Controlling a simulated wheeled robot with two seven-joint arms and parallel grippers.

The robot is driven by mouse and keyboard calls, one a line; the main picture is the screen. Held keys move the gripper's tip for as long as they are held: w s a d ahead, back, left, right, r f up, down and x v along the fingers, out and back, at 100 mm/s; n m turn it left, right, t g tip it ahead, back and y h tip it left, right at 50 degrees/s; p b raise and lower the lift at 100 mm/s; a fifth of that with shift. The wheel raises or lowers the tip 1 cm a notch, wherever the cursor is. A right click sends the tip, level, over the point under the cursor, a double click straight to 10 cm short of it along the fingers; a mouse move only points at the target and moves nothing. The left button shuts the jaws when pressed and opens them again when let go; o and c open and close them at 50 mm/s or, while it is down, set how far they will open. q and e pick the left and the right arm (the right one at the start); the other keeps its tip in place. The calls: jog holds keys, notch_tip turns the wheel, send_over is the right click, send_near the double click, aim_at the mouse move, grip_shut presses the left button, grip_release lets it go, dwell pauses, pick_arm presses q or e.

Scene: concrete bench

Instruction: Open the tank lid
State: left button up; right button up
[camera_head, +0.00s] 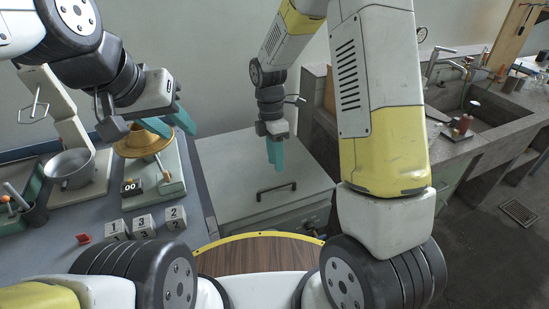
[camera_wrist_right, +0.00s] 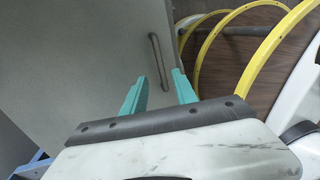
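The tank lid (camera_head: 235,165) is a flat grey panel in the middle of the head view, lying closed on a grey tank. Its dark bar handle (camera_head: 276,191) is near the front edge. In the right wrist view the lid (camera_wrist_right: 85,60) fills the left, and the handle (camera_wrist_right: 158,62) appears beyond the fingertips. My right gripper (camera_head: 275,165) points down above the lid, behind the handle in the head view and apart from it. Its teal fingers (camera_wrist_right: 160,77) are spread and empty. My left gripper (camera_head: 187,124) is at the left, above the bench side, with spaced teal fingers and nothing visible between them.
On the left bench are a scale with a gold pan (camera_head: 142,143), a metal pot (camera_head: 70,169), numbered blocks (camera_head: 144,225) and a small red piece (camera_head: 83,238). A concrete sink (camera_head: 490,115) stands at the right. The lid's top is clear apart from its handle.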

jog(key=f, duration=0.2)
jog(key=s+f, duration=0.1)
jog(key=f, duration=0.4)
jog(key=shift+s+d, duration=0.2)
jog(key=shift+d, duration=0.05)
jog(key=shift+c, duration=0.4)
grip_shut()
jog(key=shift+r, duration=0.1)
dwell(0.6)
